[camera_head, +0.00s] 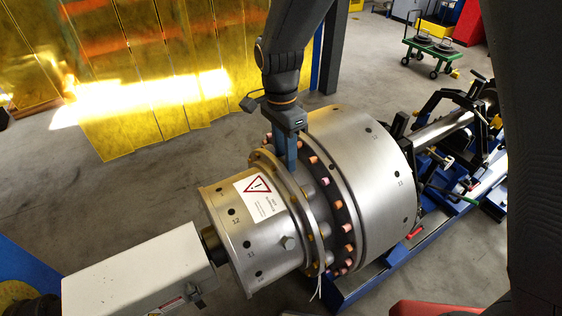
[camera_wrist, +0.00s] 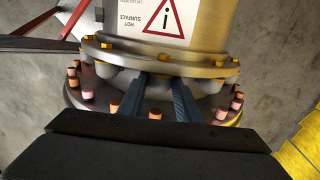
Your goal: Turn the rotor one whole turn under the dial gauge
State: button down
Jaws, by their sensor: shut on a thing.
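The rotor (camera_head: 365,165) is a large bare-metal drum lying on its side, with a narrower labelled end, a flange with brass-coloured bolts and a ring of pink and orange studs. Its flange also shows in the wrist view (camera_wrist: 125,55). My gripper (camera_head: 290,170) reaches down from above into the gap between the flange and the stud ring. In the wrist view its two blue-grey fingers (camera_wrist: 163,82) are slightly apart, shut on a part of the rotor there. The exact part held is mostly hidden between them. I cannot make out the dial gauge.
A white box-shaped housing (camera_head: 140,275) adjoins the rotor's near end. A blue frame (camera_head: 365,285) with black clamps and a shaft lies on the right. Yellow curtains (camera_head: 130,90) hang at the back left. A green cart (camera_head: 432,50) stands far off. Grey floor is open behind.

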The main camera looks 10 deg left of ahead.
jog(key=shift+w+a+f, duration=0.1)
jog(key=shift+w+a, duration=0.5)
jog(key=shift+w, duration=0.05)
jog(key=shift+s+d, duration=0.25)
jog(key=shift+d, duration=0.05)
jog(key=c, duration=1.4)
grip_release()
jog(key=shift+o, duration=0.5)
jog(key=shift+w+a, duration=0.15)
jog(key=shift+a, duration=0.05)
notch_tip(320, 180, up, 8)
jog(key=b, duration=0.1)
jog(key=shift+w+a+b, duration=0.25)
jog(key=shift+w+b, duration=0.05)
jog(key=shift+b, duration=0.05)
jog(key=shift+f, duration=0.1)
